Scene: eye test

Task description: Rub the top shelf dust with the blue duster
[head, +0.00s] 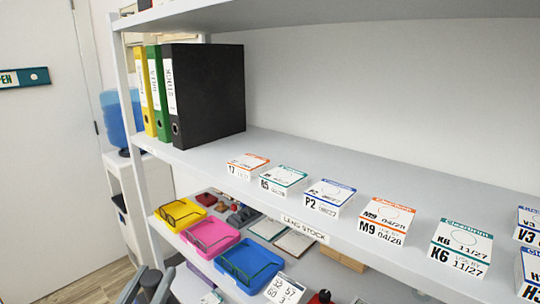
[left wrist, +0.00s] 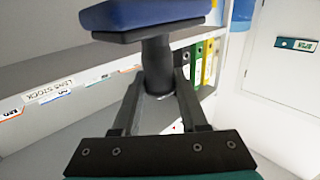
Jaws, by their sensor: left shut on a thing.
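The blue duster (left wrist: 150,13) shows at the top of the left wrist view, a blue pad on a dark backing with a black handle. My left gripper (left wrist: 157,80) is shut on that handle, with one finger on each side. In the head view my left gripper (head: 148,286) shows only in part at the bottom left edge, in front of and below the shelf with the binders; I cannot make out the duster there. The uppermost shelf board (head: 320,12) crosses the top of the head view, seen from below. Its upper face is hidden, and I see no dust. My right gripper is not in view.
Yellow, green and black binders (head: 208,92) stand at the left of the middle shelf (head: 260,146). Several labelled boxes (head: 386,221) line its front edge. Yellow, pink and blue trays (head: 205,234) sit on a lower shelf. A water cooler (head: 127,183) stands left. The middle shelf's back is clear.

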